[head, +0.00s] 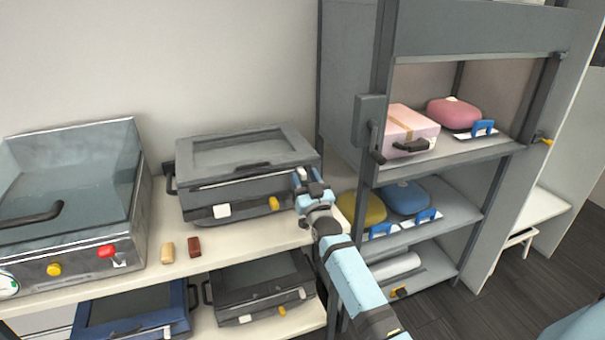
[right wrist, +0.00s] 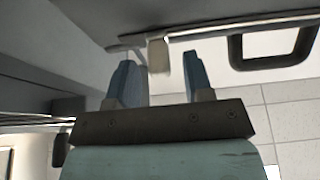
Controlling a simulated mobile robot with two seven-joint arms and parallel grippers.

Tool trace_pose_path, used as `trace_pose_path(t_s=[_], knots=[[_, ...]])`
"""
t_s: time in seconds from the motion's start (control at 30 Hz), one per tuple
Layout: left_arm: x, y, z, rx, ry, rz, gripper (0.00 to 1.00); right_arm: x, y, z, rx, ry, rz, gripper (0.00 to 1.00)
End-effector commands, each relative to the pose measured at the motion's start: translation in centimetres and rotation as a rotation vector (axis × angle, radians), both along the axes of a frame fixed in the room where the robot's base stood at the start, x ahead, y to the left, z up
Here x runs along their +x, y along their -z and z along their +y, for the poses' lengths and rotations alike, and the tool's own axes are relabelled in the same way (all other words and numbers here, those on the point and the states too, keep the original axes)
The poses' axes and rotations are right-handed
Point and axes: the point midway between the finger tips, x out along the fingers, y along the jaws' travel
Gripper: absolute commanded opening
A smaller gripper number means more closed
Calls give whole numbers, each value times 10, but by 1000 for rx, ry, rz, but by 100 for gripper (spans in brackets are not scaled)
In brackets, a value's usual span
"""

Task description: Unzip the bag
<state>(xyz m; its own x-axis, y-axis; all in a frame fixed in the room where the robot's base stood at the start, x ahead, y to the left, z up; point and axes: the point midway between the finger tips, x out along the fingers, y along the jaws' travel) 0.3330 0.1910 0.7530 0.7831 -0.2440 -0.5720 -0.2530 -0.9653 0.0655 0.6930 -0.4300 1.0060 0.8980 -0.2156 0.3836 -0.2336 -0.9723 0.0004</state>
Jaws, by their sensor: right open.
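No zip can be made out in either view. A grey case (head: 245,168) with a clear-looking lid panel, a white tab (head: 221,211) and a yellow tab (head: 273,204) sits on the bench. My right gripper (head: 303,180) is at the case's front right corner; whether it touches cannot be told. In the right wrist view my right gripper (right wrist: 161,75) is open, with its two fingers apart. A pale tab (right wrist: 158,54) under a dark edge shows between and beyond the fingers, not gripped. My left gripper is not in view.
A metal box (head: 70,210) with a glassy lid stands left on the bench (head: 205,262). Two small blocks lie between it and the case. Blue (head: 135,310) and dark (head: 262,290) cases are below. A grey shelf unit (head: 455,165) at right holds pink, yellow and blue items.

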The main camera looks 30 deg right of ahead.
Motion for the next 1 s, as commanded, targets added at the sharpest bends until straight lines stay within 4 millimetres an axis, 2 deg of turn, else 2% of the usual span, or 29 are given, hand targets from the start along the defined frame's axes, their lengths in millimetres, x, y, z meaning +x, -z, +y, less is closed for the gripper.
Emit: trace_pose_path(t_s=[0.2, 0.47, 0.5, 0.7, 1.0], knots=[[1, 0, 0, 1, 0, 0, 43, 15, -7, -3, 1, 0, 0, 47], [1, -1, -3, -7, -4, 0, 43, 16, -7, -4, 1, -1, 1, 47], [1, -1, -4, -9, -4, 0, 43, 16, -7, -4, 1, -1, 1, 44], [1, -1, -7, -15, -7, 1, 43, 16, -7, -4, 0, -1, 1, 0], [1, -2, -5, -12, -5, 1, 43, 18, -7, 2, 2, -2, 1, 0]])
